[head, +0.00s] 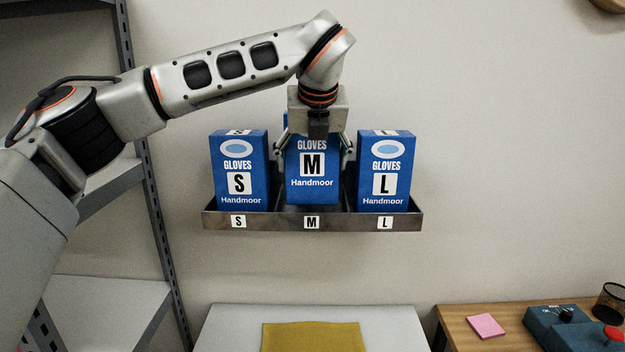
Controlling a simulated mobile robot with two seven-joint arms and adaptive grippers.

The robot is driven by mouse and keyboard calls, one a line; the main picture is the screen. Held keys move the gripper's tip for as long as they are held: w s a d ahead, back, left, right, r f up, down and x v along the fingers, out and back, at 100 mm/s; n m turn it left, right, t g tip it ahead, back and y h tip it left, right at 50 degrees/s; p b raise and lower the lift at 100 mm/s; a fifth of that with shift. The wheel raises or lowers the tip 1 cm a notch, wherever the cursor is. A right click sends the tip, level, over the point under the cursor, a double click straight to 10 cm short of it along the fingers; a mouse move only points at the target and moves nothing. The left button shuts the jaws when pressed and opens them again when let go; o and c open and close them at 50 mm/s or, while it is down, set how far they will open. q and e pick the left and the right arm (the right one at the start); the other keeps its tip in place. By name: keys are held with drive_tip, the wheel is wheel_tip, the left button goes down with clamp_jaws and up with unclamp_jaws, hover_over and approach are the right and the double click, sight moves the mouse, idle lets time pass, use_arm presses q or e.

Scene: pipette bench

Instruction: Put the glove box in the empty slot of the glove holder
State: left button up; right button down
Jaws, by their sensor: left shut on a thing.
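The blue glove box marked M (312,185) is upright in the middle of the head view. My left gripper (318,150) is above it, with its fingers down both sides, shut on the box near its top. The metal glove holder (275,224) is on the wall, with slots labelled S, M and L. The M box is at the middle slot, above the M label, and its lower edge looks slightly higher than the neighbours' edges. Whether it touches the slot floor cannot be told. My right gripper is not in view.
The S glove box (239,172) stands in the left slot and the L glove box (384,174) in the right slot, close on both sides. Grey shelving (110,300) stands at left. Below are a white surface with a yellow mat (311,337) and a wooden desk (455,322).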

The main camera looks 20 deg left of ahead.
sight(312, 179)
use_arm(q)
wheel_tip(312, 179, down, 3)
drive_tip(key=shift+f, duration=0.45)
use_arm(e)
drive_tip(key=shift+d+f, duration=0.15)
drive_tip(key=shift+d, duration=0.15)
use_arm(q)
drive_tip(key=o, duration=1.4)
drive_tip(key=shift+f, duration=0.15)
drive_tip(key=shift+c, duration=0.2)
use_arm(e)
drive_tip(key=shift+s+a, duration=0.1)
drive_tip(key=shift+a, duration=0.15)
use_arm(q)
drive_tip(key=b+v, duration=0.1)
drive_tip(key=v, duration=1)
drive_tip(key=shift+w, duration=0.1)
drive_tip(key=shift+s+d+r, duration=0.15)
drive_tip(key=shift+s+r, duration=0.2)
drive_tip(key=shift+r, duration=0.2)
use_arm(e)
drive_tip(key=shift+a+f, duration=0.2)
